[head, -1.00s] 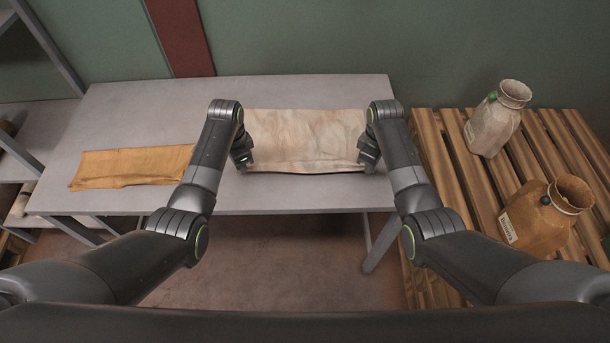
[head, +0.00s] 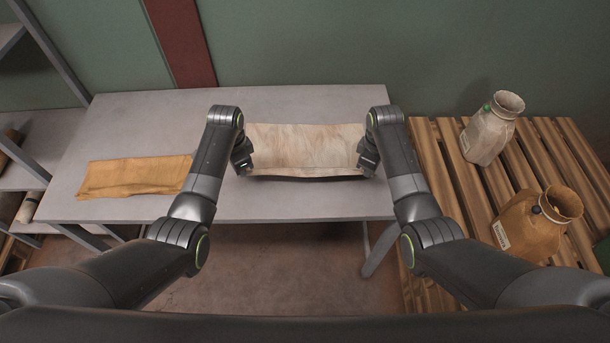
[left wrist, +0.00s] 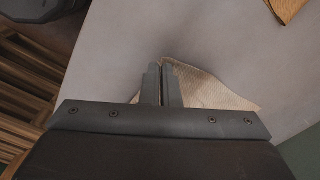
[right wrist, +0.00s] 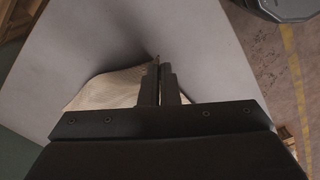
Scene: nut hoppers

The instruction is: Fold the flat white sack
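The flat white sack (head: 305,147) lies on the grey table (head: 290,205) between my two arms, pale with brownish stains. My left gripper (head: 243,168) is at its near left corner, and my right gripper (head: 366,168) is at its near right corner. In the left wrist view the fingers (left wrist: 161,84) are close together with sack cloth (left wrist: 205,90) at them. In the right wrist view the fingers (right wrist: 159,84) are likewise pinched at the cloth (right wrist: 108,90). The near edge looks slightly raised, with a dark shadow below. The fingers partly hide both corners.
An ochre folded cloth or sack (head: 135,176) lies on the table to the left. A slatted wooden pallet (head: 448,190) at the right bears a pale sack (head: 488,135) and a brown sack (head: 530,225), both upright and open-mouthed. Shelves (head: 50,150) stand at the left.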

